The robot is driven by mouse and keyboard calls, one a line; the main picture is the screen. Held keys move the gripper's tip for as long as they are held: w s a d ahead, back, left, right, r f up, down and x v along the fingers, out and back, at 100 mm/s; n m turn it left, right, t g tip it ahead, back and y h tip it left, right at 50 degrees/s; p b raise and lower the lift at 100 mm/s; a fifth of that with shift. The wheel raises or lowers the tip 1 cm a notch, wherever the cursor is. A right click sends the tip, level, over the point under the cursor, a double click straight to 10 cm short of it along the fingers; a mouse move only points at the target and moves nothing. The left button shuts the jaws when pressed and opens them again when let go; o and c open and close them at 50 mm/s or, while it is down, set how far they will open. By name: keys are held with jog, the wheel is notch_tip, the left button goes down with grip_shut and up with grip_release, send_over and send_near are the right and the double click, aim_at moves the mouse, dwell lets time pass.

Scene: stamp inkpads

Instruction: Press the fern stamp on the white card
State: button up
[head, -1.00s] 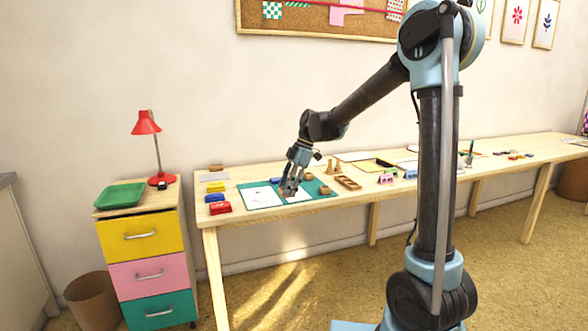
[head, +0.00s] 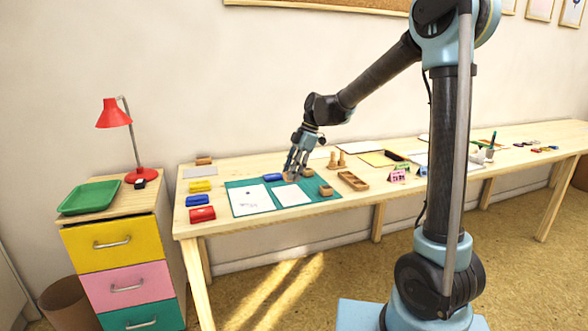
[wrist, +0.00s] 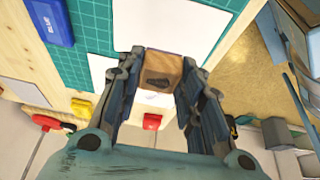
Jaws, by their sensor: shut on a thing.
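My gripper (head: 292,172) is shut on a wooden stamp block (wrist: 161,72), seen between the fingers in the wrist view. A dark motif shows on the block's face; I cannot make out whether it is a fern. In the head view the gripper is at the back edge of a white card (head: 291,196) on the teal mat (head: 239,184); I cannot tell its exact height. That card bears a faint mark. A second white card (head: 251,201) with small marks lies to its left. A blue inkpad (head: 272,177) sits on the mat's back edge.
Yellow (head: 200,186), blue (head: 198,200) and red (head: 202,214) pads line the table's left end. A wooden block (head: 326,191) stands at the mat's right, near a wooden tray (head: 353,181). A red lamp (head: 114,113) stands on the drawer unit.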

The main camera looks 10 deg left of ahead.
aim_at(293, 181)
jog(key=shift+s+f, duration=0.1)
jog(key=shift+f, duration=2.35)
jog(key=shift+f, duration=0.45)
jog(key=shift+r, duration=0.7)
dwell(0.3)
jog(key=shift+r, duration=2.7)
